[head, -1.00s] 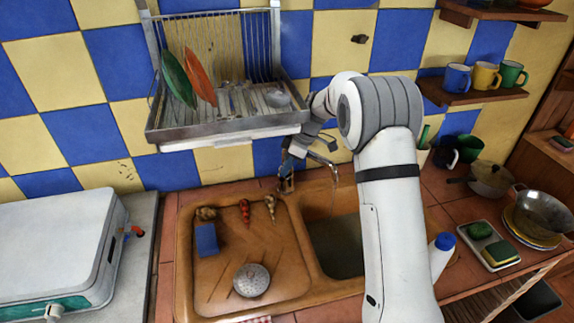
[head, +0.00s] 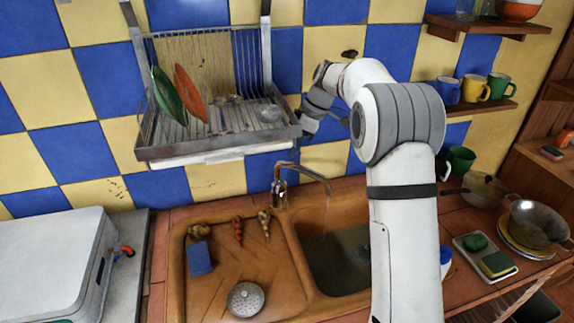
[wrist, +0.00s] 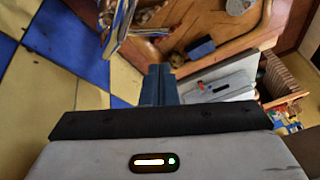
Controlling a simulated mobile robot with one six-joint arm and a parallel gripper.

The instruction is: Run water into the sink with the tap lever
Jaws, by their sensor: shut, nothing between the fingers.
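The metal tap (head: 280,190) stands behind the orange-brown sink (head: 300,262), and its curved spout reaches right over the basin. A thin, faint streak that looks like running water (head: 327,212) hangs below the spout's end. The basin floor looks grey and shiny. The lever is too small to tell apart in the head view. My gripper (head: 309,124) is above and behind the tap, near the tiled wall, clear of it. In the wrist view the dark fingers (wrist: 158,84) are together and empty, and the shiny tap (wrist: 119,28) shows beyond them, apart from them.
A wall dish rack (head: 220,150) with plates hangs left of my gripper. The drainboard holds a blue sponge (head: 200,258), a round metal strainer (head: 245,300) and small items. A mug shelf (head: 480,106) is at the right. A white stove (head: 50,265) stands at the left.

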